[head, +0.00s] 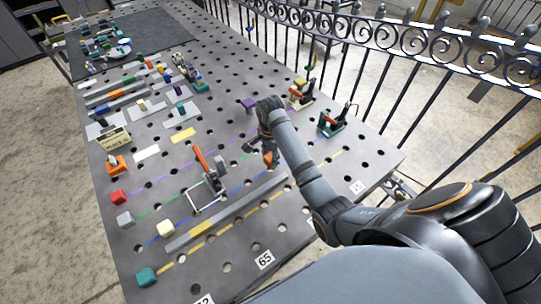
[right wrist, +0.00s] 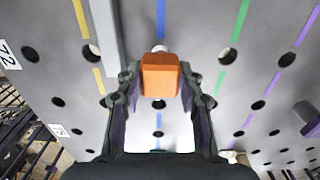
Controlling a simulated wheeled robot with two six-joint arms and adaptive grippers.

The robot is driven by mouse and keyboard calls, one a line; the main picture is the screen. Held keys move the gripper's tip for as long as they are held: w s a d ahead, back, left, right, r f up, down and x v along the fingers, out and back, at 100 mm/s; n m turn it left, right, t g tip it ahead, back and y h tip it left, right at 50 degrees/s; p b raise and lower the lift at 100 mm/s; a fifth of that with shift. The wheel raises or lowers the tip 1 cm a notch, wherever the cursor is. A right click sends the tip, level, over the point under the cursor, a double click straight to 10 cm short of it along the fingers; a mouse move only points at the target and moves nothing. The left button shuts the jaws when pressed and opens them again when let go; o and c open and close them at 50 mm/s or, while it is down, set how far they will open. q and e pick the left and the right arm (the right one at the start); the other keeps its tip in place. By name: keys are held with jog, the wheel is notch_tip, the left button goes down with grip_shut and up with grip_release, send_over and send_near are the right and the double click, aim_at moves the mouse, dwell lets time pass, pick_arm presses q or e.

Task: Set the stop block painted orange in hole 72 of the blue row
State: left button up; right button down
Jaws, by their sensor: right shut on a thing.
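The orange stop block (right wrist: 160,75) sits between the fingers of my right gripper (right wrist: 160,88), which is shut on it. In the head view the block (head: 268,159) hangs below my right gripper (head: 264,148), over the right part of the perforated table. In the right wrist view the blue row (right wrist: 161,18) runs behind the block, and the block partly covers a pale-rimmed spot just beyond it. The number 72 label (right wrist: 7,55) lies at the left edge, about level with that spot. Whether the block touches the table cannot be told. My left gripper is not in view.
A long grey rail (head: 230,214) lies near the gripper, also in the wrist view (right wrist: 106,38). An orange-handled clamp (head: 206,168) stands to the left. A teal-based clamp (head: 331,121) stands to the right. Red (head: 118,196) and teal (head: 146,277) blocks sit along the left edge.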

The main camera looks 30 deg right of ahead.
jog(key=shift+f, duration=0.4)
jog(key=shift+f, duration=1.4)
jog(key=c, duration=0.8)
grip_release()
jog(key=shift+o, duration=0.2)
notch_tip(320, 180, up, 8)
jog(key=shift+f, duration=0.25)
jog(key=shift+f, duration=0.1)
